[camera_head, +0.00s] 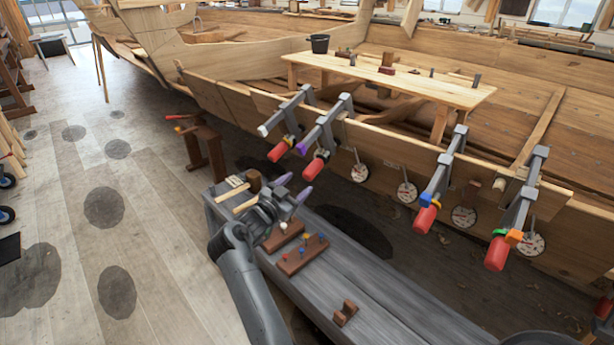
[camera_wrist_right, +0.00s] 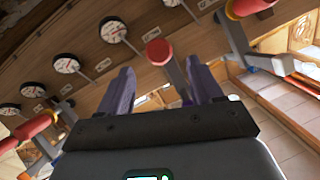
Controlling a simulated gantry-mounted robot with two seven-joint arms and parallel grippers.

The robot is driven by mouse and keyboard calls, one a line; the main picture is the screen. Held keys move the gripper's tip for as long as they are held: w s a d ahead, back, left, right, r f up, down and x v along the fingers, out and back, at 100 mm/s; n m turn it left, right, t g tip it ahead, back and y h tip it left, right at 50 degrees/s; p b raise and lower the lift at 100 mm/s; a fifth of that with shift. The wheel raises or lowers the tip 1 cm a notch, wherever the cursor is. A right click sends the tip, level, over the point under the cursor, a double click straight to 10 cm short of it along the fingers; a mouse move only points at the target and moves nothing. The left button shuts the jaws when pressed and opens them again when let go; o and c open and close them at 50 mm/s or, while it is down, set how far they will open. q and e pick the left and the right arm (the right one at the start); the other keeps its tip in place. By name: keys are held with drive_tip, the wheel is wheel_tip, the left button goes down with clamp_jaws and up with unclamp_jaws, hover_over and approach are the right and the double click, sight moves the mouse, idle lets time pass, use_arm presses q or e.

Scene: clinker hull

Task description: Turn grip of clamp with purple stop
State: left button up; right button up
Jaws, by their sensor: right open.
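The clamp with the purple stop (camera_head: 302,148) hangs on the hull plank, second from left in the head view. Its red grip (camera_head: 315,165) slants down toward the bench. My right gripper (camera_head: 294,187) is open and empty, its purple-tipped fingers just below and left of that grip. In the right wrist view, the round end of a red grip (camera_wrist_right: 158,52) shows beyond and between the two open fingers (camera_wrist_right: 163,78). It appears to lie ahead of the fingertips, not between them; the exact gap is unclear. My left gripper is not in view.
A neighbouring clamp's red grip (camera_head: 279,152) is close on the left. Clamps with blue (camera_head: 425,198) and orange (camera_head: 514,237) stops hang farther right. Round gauges (camera_head: 360,172) line the plank. Below my gripper, a grey bench (camera_head: 350,265) holds wooden blocks and a peg board (camera_head: 302,256).

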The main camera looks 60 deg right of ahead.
sight(314, 170)
drive_tip(key=d+b, duration=0.3)
drive_tip(key=d, duration=0.7)
drive_tip(key=shift+a, duration=0.1)
drive_tip(key=c, duration=1)
